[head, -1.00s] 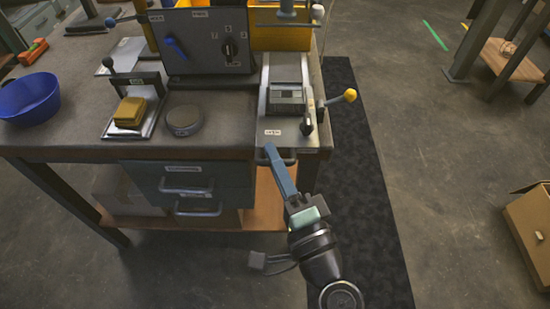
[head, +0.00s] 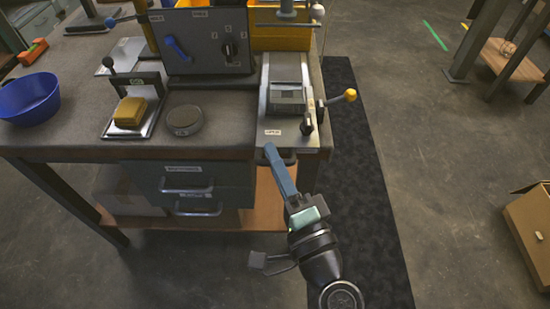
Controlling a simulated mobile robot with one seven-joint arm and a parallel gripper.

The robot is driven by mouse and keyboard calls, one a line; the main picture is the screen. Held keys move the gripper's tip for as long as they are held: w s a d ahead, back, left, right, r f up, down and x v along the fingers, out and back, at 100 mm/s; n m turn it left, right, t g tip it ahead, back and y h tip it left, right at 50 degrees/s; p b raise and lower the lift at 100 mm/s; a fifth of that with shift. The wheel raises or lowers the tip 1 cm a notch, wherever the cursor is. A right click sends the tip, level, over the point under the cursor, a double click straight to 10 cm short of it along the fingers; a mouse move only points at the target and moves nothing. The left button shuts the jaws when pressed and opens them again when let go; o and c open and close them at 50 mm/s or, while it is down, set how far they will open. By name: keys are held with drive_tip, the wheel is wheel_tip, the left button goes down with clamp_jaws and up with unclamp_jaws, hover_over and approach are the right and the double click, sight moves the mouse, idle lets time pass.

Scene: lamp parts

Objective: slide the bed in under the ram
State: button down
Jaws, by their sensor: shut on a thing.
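The bed (head: 286,133) is a flat grey metal slide at the right end of the bench, with a small label near its front edge. A grey block (head: 287,97) sits on it. A front pull handle (head: 289,159) shows below its near edge. My gripper (head: 270,150) reaches up from below, with its blue-grey fingers at the left end of this handle; they are shut on it, though the exact contact is hard to see. The ram is probably at the crossbar and post (head: 287,10) behind the bed, cut off by the top edge.
A yellow-knobbed lever (head: 350,95) sticks out right of the bed. Left of it are a round grey disc (head: 184,119), a yellow block (head: 130,112) on a small stand, and a switch panel (head: 203,45). A blue bowl (head: 30,99) stands far left. Drawers (head: 195,187) are below.

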sight(276, 129)
drive_tip(key=w+b, duration=0.1)
drive_tip(key=w, duration=0.7)
drive_tip(key=shift+w+d+b, duration=0.1)
drive_tip(key=shift+b, duration=0.3)
drive_tip(key=c, duration=1.2)
unclamp_jaws()
drive_tip(key=shift+o, duration=0.2)
drive_tip(key=b+v, duration=0.1)
drive_tip(key=v, duration=1.2)
